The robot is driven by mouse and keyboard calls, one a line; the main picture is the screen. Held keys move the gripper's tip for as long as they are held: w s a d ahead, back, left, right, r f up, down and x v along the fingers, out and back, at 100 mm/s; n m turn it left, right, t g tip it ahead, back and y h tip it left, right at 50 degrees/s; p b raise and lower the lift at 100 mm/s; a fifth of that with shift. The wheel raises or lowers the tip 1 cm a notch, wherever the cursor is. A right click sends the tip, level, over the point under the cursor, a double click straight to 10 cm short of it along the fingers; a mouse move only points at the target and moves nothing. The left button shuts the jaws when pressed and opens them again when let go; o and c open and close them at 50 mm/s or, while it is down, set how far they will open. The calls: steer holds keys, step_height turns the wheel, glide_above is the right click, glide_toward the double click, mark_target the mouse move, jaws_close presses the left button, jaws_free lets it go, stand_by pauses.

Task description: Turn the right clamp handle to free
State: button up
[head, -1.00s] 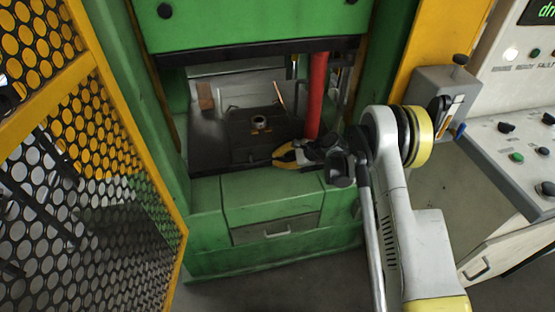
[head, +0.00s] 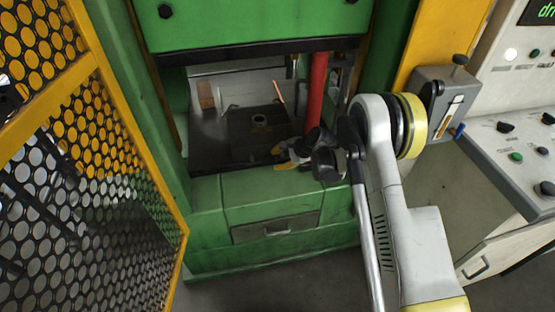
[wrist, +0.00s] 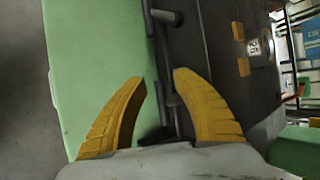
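My gripper (wrist: 159,76) is open, with its two yellow fingers apart in the wrist view. A dark metal bar with short stubs, probably the right clamp handle (wrist: 171,100), lies between and just beyond the fingers. Contact cannot be told. Another dark stub (wrist: 166,17) sticks out further along the same edge. In the head view my gripper (head: 285,157) is at the front right of the dark plate (head: 215,150), largely hidden by my wrist. The clamp handle cannot be made out there.
A red column (head: 317,88) stands beside my wrist. A green sill (head: 270,200) runs below the opening, and the green upper housing (head: 250,25) hangs above. A round fitting (head: 259,121) sits mid-plate. A yellow mesh guard (head: 90,150) is left; a control panel (head: 515,145) is right.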

steer(key=v, duration=1.2)
steer(key=shift+d, duration=0.1)
steer(key=s+d+r+n+h, duration=0.1)
steer(key=s+d+r+n, duration=0.1)
steer(key=s+d+r, duration=0.3)
steer(key=s+r+n+t+h, duration=0.1)
steer(key=s+r+n, duration=0.15)
steer(key=r, duration=0.45)
steer(key=s+d+r+n+h, duration=0.1)
steer(key=s+d+r, duration=0.25)
steer(key=r, duration=0.35)
steer(key=s+d+r+n+t+h, duration=0.1)
steer(key=s+d+n, duration=0.3)
steer(key=s, duration=0.7)
steer(key=s+d+r+n+h, duration=0.2)
steer(key=s+d+n, duration=0.1)
steer(key=s, duration=0.8)
steer(key=shift+s+d+r+n+t+h, duration=0.2)
steer(key=shift+s+d+n+t+h, duration=0.2)
steer(key=shift+d, duration=0.15)
